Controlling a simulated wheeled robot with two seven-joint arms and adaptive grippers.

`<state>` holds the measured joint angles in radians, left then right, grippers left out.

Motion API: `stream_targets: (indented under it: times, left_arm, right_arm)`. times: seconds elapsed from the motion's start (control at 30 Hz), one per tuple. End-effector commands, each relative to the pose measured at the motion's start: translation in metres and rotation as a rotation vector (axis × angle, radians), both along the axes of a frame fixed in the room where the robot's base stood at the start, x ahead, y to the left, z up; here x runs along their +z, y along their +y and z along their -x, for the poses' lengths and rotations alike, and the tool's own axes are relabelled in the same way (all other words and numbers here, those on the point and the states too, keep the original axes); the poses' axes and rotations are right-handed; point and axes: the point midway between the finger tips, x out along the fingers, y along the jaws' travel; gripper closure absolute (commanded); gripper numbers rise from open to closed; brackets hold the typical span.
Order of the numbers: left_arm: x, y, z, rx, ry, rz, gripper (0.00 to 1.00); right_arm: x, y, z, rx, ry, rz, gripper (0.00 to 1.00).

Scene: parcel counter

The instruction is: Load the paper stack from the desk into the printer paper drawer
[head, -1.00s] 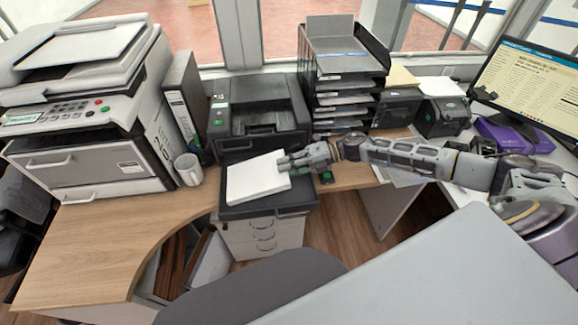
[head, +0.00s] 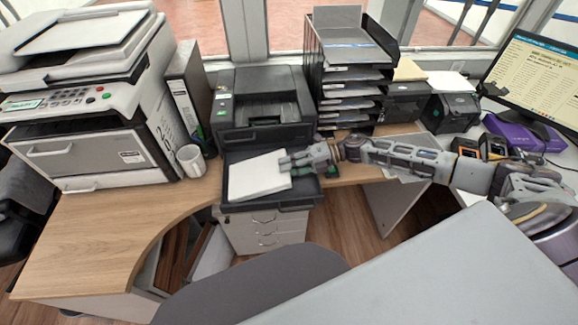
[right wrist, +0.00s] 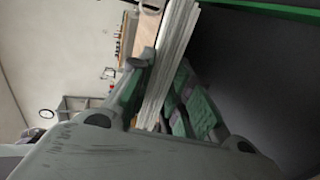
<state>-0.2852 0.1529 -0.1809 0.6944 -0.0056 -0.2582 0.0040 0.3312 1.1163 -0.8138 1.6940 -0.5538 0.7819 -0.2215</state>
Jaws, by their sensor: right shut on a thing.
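The white paper stack (head: 258,176) is over the pulled-out dark drawer (head: 309,187) of the black printer (head: 262,98). Its right edge is in my right gripper (head: 287,163), which is shut on it. In the right wrist view, the sheets (right wrist: 178,50) stand edge-on between the fingers of the gripper (right wrist: 160,98). The drawer's rim shows around the stack's left, front and right sides. I cannot tell whether the stack touches the drawer floor. My left gripper is not in view.
A large white copier (head: 90,120), a mug (head: 190,160) and binders (head: 186,95) are at the left. A letter-tray rack (head: 350,75) stands right of the printer. A grey chair (head: 255,285) is in front. The left desk top (head: 105,225) is clear.

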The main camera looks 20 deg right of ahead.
Motion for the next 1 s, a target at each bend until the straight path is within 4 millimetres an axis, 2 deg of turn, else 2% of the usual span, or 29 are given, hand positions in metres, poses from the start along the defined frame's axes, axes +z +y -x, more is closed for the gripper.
stream_targets:
  times: [0.2,0.47,0.5,0.7,1.0]
  left_arm:
    - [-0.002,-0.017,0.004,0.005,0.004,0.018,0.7]
    - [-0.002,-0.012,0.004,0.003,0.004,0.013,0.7]
    - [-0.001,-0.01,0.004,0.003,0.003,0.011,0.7]
    - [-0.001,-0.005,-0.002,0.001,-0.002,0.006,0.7]
    - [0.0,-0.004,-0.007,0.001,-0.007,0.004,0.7]
  right_arm:
    - [-0.001,0.001,-0.001,0.0,-0.001,-0.002,1.0]
    - [-0.001,0.001,-0.001,0.0,-0.001,-0.002,1.0]
    - [-0.001,0.001,-0.001,0.0,-0.001,-0.002,0.79]
    - [-0.001,0.001,-0.001,0.0,-0.001,-0.002,0.55]
    - [-0.003,0.0,0.0,0.0,0.0,0.001,0.55]
